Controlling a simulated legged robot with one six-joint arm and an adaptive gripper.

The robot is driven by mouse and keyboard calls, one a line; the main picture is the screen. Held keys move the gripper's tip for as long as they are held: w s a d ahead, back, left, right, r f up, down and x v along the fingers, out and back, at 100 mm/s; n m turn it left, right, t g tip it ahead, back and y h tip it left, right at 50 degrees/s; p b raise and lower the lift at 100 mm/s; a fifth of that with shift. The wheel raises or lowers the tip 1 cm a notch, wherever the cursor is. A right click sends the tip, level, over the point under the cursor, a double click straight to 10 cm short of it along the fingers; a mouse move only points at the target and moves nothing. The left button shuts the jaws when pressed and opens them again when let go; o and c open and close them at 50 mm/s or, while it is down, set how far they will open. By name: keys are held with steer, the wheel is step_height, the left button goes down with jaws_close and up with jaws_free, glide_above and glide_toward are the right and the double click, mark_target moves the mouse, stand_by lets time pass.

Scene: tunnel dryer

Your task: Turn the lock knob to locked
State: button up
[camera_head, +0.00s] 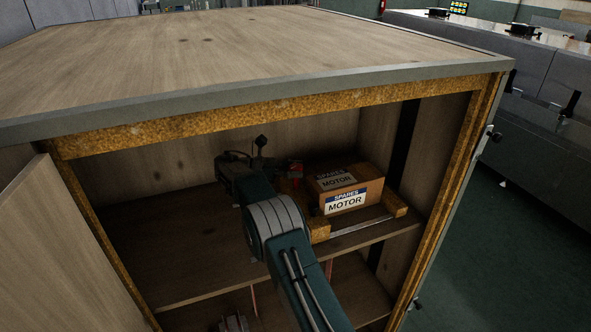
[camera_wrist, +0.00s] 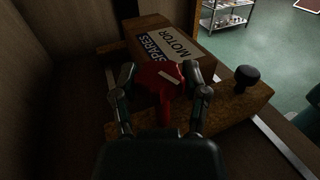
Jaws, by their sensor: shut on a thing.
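The lock knob (camera_wrist: 158,76) is red with a white pointer mark, seen in the wrist view between my two fingers. The mark runs slantwise in the picture; I cannot read any locked or unlocked label. My gripper (camera_wrist: 161,84) is shut on the red knob, one finger on each side. In the head view, the knob (camera_head: 295,168) shows only as a small red patch left of the box, and my wrist hides much of that area. A red stem (camera_wrist: 166,112) runs from the knob toward my palm.
A cardboard box labelled SPARES MOTOR (camera_head: 350,190) sits on a wooden base beside the knob. A black round knob (camera_wrist: 247,76) stands on that wood. The cabinet's walls, shelf (camera_head: 180,287) and top (camera_head: 220,55) surround my arm. An open door (camera_head: 50,255) is at left.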

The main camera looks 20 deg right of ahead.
steer(key=shift+r, duration=0.1)
steer(key=o, duration=1.2)
steer(key=shift+w+d, duration=0.1)
steer(key=shift+c, duration=0.2)
steer(key=shift+n+t, duration=0.3)
steer(key=shift+t, duration=0.1)
